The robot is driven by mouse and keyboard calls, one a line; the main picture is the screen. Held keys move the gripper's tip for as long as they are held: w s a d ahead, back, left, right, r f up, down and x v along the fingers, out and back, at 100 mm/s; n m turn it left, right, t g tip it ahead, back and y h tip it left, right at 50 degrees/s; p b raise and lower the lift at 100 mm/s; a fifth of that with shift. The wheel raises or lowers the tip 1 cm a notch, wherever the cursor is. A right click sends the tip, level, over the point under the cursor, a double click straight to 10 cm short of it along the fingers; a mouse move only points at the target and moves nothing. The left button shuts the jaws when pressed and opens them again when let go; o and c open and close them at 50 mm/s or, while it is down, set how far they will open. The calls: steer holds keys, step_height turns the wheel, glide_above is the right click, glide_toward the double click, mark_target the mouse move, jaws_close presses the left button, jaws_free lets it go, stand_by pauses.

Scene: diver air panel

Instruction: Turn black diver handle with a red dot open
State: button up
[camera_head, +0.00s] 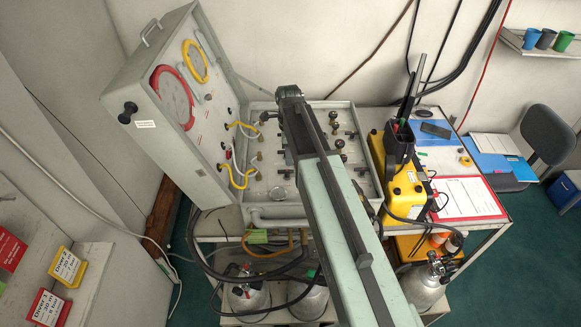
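The diver air panel (257,214) is a shallow light-grey box on a trolley, fitted with several small valves and knobs. Dark knobs (339,143) show to the right of my arm, and brass fittings (265,116) show to its left. At this size I cannot make out a red dot or tell which black handle carries it. It may be hidden under my arm. My arm reaches from the lower right across the middle of the panel, with its dark end over the back edge. No gripper fingers can be seen, and contact with a handle cannot be told.
The raised lid (165,150) with gauges stands at the left. A yellow case (405,190) with a black radio stands right of the panel, beside a red clipboard (466,198). Gas cylinders (247,297) and hoses are below. A chair (548,135) stands at the far right.

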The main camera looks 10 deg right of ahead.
mark_target(286, 173)
step_height(286, 173, down, 7)
steer(key=b, duration=0.5)
steer(key=shift+d+r+b, duration=0.1)
steer(key=shift+b, duration=0.25)
steer(key=shift+r, duration=0.15)
steer(key=shift+s, duration=0.1)
jaws_close()
